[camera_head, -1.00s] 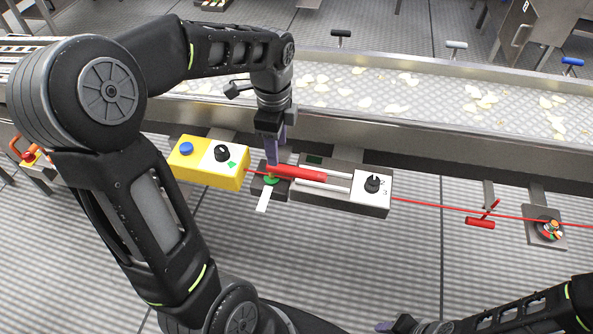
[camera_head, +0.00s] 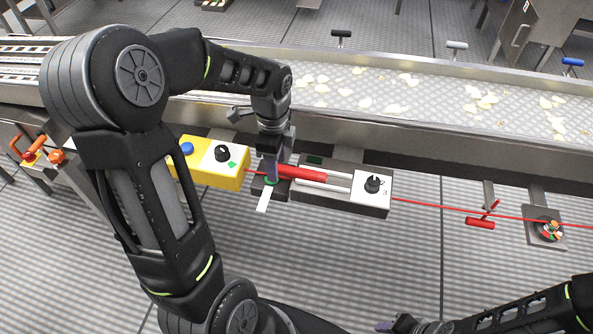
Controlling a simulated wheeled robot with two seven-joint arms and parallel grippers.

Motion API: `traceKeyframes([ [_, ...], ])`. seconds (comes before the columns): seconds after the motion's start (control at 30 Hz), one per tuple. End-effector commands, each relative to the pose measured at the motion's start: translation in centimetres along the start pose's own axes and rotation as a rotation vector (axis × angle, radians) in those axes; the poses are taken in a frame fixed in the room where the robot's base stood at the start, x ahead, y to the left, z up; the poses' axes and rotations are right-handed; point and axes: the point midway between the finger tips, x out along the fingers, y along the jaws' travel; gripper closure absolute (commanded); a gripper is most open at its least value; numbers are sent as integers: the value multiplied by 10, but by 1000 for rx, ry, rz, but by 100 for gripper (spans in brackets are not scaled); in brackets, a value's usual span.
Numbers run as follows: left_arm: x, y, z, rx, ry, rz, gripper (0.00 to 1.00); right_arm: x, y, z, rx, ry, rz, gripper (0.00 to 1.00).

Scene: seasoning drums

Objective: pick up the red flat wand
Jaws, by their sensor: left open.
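The red flat wand (camera_head: 304,172) lies on the grey holder box (camera_head: 325,201), pointing left to right. Its left end is partly hidden by my left gripper (camera_head: 271,178). That gripper points down with its fingers at the wand's left end, open; I cannot tell whether the wand is between the fingers.
A yellow box (camera_head: 211,174) with a blue button and a black knob is left of the wand. A black knob (camera_head: 372,184) is on the holder's right. A red cord (camera_head: 440,206) runs right past a red handle (camera_head: 480,222). The conveyor (camera_head: 420,118) with chips is behind.

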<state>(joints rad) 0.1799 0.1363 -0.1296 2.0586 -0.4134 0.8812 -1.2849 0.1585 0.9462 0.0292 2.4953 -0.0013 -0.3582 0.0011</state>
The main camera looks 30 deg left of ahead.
Motion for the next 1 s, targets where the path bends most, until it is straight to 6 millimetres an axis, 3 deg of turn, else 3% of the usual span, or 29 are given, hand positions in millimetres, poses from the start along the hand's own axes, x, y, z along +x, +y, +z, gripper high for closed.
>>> traceKeyframes([
  [0.47, 0, 0, 0, 0, 0, 0, 53, 0, 0, 0, 0, 0, 0, 64],
  [1.0, -1, 0, 0, 0, 0, 0, 96, 0, 0, 0, 0, 0, 0, 64],
])
